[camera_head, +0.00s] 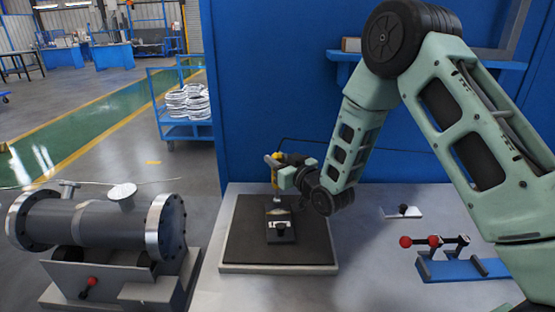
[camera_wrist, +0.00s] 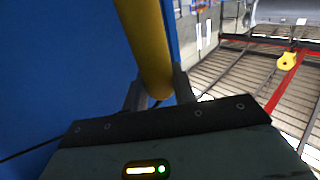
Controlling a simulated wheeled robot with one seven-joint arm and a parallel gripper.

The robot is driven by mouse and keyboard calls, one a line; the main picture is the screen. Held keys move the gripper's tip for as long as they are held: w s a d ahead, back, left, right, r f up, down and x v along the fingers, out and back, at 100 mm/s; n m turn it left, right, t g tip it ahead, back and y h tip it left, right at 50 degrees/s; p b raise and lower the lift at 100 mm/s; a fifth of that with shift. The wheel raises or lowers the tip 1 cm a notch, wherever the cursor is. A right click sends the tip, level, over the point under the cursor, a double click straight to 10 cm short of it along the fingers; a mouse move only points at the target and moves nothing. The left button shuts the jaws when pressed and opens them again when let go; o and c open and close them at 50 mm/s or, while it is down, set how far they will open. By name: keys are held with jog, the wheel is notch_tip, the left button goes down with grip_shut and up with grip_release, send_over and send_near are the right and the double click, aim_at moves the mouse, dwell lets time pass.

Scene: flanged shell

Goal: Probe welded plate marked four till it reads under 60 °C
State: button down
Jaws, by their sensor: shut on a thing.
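My gripper (camera_head: 284,174) is shut on a yellow probe handle (camera_wrist: 147,45), which runs up between the two fingers in the wrist view. In the head view the yellow probe (camera_head: 273,161) points down over a dark mat in a pale frame (camera_head: 240,245). A small plate assembly (camera_head: 280,222) with a dark knob lies on the mat below the probe. I cannot tell whether the probe's lower end touches it. No mark four and no temperature reading can be made out.
A flanged grey shell (camera_head: 95,222) rests on a cradle at left. A blue fixture with red knobs (camera_head: 465,268) and a small white plate with a black knob (camera_head: 402,211) are at right. A blue wall stands close behind.

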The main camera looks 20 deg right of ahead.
jog(key=shift+f+b, duration=0.75)
jog(key=shift+b, duration=0.1)
dwell(0.4)
dwell(0.9)
jog(key=shift+r+p, duration=1.7)
jog(key=shift+r, duration=1.85)
